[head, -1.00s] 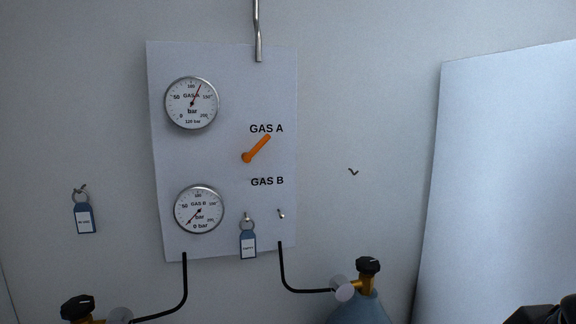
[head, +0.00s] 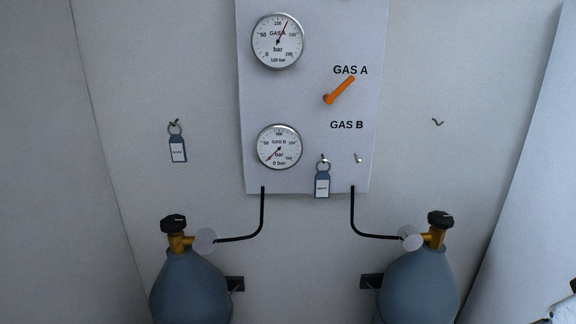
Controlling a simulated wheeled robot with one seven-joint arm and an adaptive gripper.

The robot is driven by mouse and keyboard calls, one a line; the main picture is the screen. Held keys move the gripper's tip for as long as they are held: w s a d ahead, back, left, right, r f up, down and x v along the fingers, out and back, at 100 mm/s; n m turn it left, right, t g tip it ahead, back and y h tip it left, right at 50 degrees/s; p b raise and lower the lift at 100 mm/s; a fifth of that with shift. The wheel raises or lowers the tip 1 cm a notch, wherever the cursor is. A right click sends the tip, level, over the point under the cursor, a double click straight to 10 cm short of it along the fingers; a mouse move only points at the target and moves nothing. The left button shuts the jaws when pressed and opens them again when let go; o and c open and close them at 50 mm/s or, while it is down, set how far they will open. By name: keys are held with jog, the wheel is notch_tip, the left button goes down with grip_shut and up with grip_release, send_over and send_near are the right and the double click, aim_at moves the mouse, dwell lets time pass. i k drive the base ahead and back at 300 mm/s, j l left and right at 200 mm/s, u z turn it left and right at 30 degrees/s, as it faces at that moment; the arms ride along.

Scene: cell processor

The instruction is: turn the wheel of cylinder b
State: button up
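Two blue-grey gas cylinders stand against the wall, the left cylinder (head: 190,290) and the right cylinder (head: 420,288). Each has a brass valve with a black wheel on top, the left wheel (head: 173,223) and the right wheel (head: 437,218). I see no letter on either cylinder, so I cannot tell which is b. The GAS B gauge (head: 279,147) has its needle at the low end and reads 0 bar. The GAS A gauge (head: 278,41) reads 120 bar. My gripper is not in view; a white and dark piece shows at the lower right edge, too cut off to identify.
The white panel (head: 350,180) carries an orange lever (head: 339,90) pointing up to GAS A. Black hoses run from it to both valves. A blue tag (head: 322,184) hangs on the panel, another tag (head: 177,149) on the wall, and an empty hook (head: 437,122) at right.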

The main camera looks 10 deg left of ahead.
aim_at(174, 224)
jog(key=u, duration=1.3)
jog(key=i+j+u, duration=0.3)
jog(key=i, duration=0.35)
jog(key=j, duration=0.1)
